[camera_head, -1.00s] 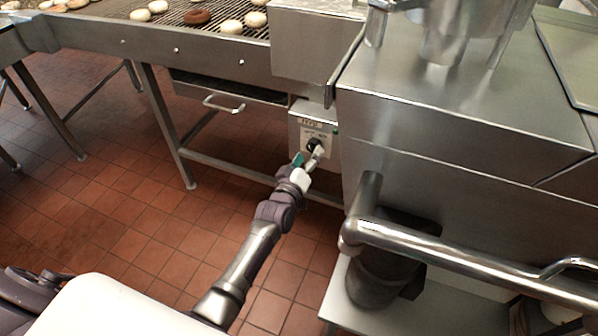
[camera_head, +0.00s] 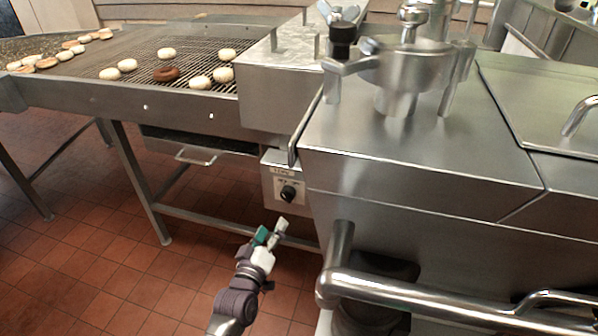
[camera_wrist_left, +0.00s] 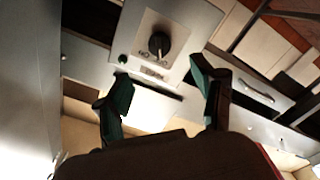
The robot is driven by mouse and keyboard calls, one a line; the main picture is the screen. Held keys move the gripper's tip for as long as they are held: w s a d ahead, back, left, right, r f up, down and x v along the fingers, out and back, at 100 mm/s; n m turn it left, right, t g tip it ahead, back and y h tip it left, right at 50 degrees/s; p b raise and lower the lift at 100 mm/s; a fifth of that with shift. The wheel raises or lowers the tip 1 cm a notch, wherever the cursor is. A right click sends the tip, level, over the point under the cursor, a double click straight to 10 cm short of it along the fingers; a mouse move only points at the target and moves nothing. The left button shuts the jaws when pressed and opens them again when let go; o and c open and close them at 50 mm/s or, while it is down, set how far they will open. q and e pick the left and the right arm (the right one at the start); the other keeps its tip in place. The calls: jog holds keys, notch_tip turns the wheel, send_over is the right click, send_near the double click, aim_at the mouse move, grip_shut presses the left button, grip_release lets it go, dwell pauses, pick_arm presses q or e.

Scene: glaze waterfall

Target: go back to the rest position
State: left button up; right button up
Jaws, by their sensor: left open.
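My left gripper (camera_head: 271,234) is open and empty in the head view, in front of and a little below the control box (camera_head: 287,184) under the conveyor. The box carries a round black knob (camera_head: 288,192), and the gripper is apart from it. In the left wrist view, the two green-tipped fingers (camera_wrist_left: 166,95) are spread, with the knob (camera_wrist_left: 156,42) beyond them and a label beside it. My right gripper is not in view.
A wire conveyor (camera_head: 130,58) with pale doughnuts and one brown doughnut (camera_head: 166,74) runs at the upper left. A steel machine (camera_head: 420,150) with a thick handrail (camera_head: 430,298) stands on the right. Open tiled floor (camera_head: 120,285) lies at lower left.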

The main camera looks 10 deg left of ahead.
pick_arm(q)
jog(key=shift+f, duration=0.1)
